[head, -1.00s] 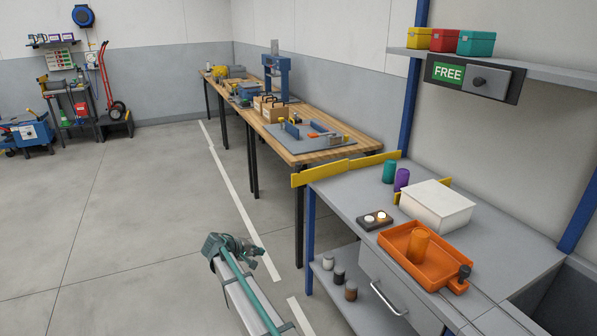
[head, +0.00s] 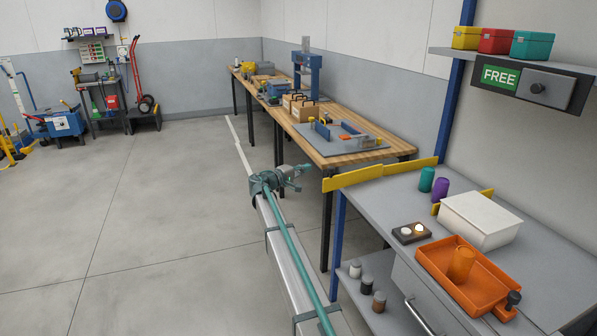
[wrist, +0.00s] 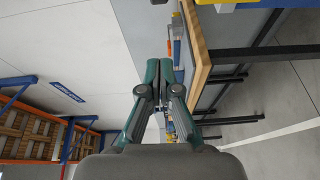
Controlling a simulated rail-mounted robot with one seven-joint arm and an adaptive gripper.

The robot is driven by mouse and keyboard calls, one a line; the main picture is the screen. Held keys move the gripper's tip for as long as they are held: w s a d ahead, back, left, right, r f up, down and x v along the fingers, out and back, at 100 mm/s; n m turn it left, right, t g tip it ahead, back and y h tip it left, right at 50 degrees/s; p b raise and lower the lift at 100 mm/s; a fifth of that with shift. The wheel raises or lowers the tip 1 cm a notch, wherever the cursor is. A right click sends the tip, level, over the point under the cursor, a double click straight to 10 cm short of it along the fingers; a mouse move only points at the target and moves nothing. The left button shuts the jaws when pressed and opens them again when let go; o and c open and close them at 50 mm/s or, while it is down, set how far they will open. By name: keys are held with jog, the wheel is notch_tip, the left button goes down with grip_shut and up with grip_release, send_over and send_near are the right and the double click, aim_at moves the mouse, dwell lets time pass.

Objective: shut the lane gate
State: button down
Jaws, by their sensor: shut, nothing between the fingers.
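A yellow bar in two lengths stands at the far end of the grey bench; I take it to be the lane gate. Its left length (head: 352,180) juts past the bench's left edge, and its right length (head: 410,166) runs toward the blue post. I cannot tell where it hinges. My gripper (head: 307,169) is in the air left of the left length, apart from it in the picture, near the wooden bench's front end. In the wrist view my gripper (wrist: 166,65) is shut and empty, fingertips together.
The grey bench (head: 380,215) holds an orange tray (head: 425,258), a white box (head: 480,220) and two cylinders. The wooden bench (head: 335,153) carries several fixtures. Open floor (head: 170,230) lies left. An orange rack (wrist: 15,115) shows in the wrist view.

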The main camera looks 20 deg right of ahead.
jog(key=s+d, duration=0.1)
jog(key=d, duration=0.5)
jog(key=shift+s+f+p, duration=0.15)
jog(key=shift+s+p, duration=0.25)
jog(key=shift+p, duration=0.05)
